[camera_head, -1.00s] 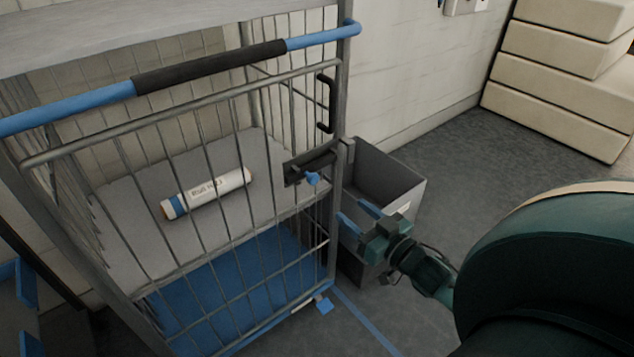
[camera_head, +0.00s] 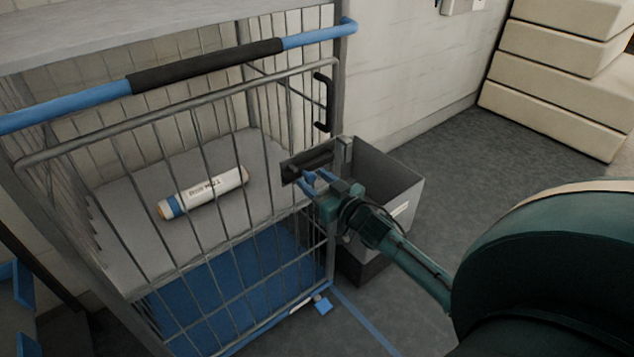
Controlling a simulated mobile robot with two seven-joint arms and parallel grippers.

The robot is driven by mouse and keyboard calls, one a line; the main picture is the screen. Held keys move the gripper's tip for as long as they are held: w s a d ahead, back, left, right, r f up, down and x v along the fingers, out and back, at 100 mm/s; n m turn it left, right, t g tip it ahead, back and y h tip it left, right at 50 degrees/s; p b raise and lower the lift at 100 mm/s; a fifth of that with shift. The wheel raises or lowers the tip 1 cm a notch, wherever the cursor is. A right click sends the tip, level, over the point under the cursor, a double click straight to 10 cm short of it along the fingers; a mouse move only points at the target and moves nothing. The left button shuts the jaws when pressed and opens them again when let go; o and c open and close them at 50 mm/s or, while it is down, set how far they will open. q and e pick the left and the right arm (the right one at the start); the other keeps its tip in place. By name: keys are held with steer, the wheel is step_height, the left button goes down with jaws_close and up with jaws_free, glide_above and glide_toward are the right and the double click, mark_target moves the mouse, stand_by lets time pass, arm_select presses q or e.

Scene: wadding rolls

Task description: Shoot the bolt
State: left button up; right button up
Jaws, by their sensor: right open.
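The bolt (camera_head: 308,165) is a dark bar on a plate at the right edge of the wire cage door, with a small blue knob that is mostly hidden behind my fingers. My right gripper (camera_head: 312,180) has blue fingertips and is open at the knob; I cannot tell whether it touches. The cage door (camera_head: 215,230) stands in line with the cage front, beside the right post (camera_head: 337,110). Blue parts at the lower left edge (camera_head: 22,285) look like my left gripper, cut by the frame, its jaws unclear.
A white roll with a blue band (camera_head: 203,192) lies on the grey shelf inside the cage. A grey bin (camera_head: 385,180) stands right behind the post. A blue and black handle bar (camera_head: 205,66) crosses above the door. Cream stacked blocks (camera_head: 560,75) stand at the back right; floor between is clear.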

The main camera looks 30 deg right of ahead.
jaws_close()
stand_by(0.5)
